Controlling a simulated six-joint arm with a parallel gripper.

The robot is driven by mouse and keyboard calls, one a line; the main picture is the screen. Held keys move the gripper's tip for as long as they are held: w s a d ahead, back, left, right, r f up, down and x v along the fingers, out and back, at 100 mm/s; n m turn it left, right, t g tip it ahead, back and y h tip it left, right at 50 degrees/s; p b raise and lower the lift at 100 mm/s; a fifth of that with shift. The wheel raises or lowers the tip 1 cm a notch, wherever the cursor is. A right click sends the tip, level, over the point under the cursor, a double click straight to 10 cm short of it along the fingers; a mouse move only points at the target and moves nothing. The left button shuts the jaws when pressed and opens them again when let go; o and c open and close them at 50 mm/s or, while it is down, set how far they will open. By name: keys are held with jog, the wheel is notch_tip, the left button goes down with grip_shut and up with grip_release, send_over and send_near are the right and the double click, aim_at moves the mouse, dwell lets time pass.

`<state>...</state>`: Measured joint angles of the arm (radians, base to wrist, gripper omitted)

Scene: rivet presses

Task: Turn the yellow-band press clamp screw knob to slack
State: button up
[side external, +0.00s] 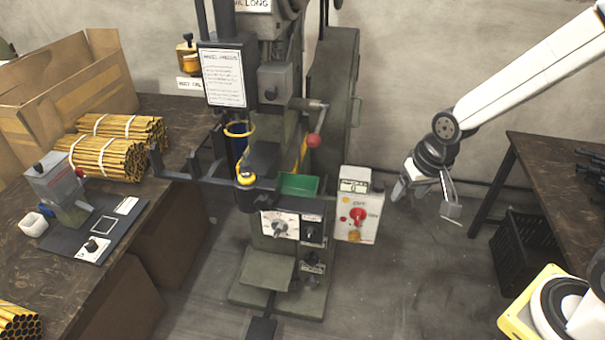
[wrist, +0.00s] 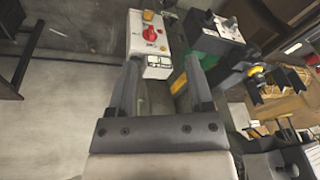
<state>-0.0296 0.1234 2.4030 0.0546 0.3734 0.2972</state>
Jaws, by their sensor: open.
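The grey-green press (side external: 270,200) stands in the middle of the side view. A yellow band (side external: 246,178) circles its dark spindle; a yellow part also shows in the wrist view (wrist: 256,70). On its front are a silver knob (side external: 280,228) on a white dial plate and a black knob (side external: 311,231) beside it. I cannot tell which one is the clamp screw knob, nor its setting. My gripper (side external: 426,200) is open and empty, right of the press and apart from it. In the wrist view its two fingers (wrist: 164,68) point towards the control box.
A white control box (side external: 356,215) with a red switch sits between press and gripper. A red-ball lever (side external: 314,140) juts out above it. A green tray (side external: 298,185) is on the press. Tables stand left (side external: 60,275) and right (side external: 550,170). Floor below my gripper is clear.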

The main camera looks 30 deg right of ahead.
jog(key=w+a+f+m+y, duration=0.1)
jog(key=w+a+m, duration=0.2)
jog(key=w+m, duration=0.35)
jog(key=w+a+f+m, duration=0.2)
jog(key=w+a+m, duration=0.25)
jog(key=w, duration=0.35)
jog(key=m+y, duration=0.2)
jog(key=m, duration=1)
send_over(268, 200)
jog(key=s+d, duration=0.2)
notch_tip(268, 200, down, 5)
jog(key=shift+f, duration=0.2)
jog(key=shift+f, duration=0.1)
jog(key=shift+x, duration=3.75)
jog(key=shift+w+a, duration=0.1)
grip_shut()
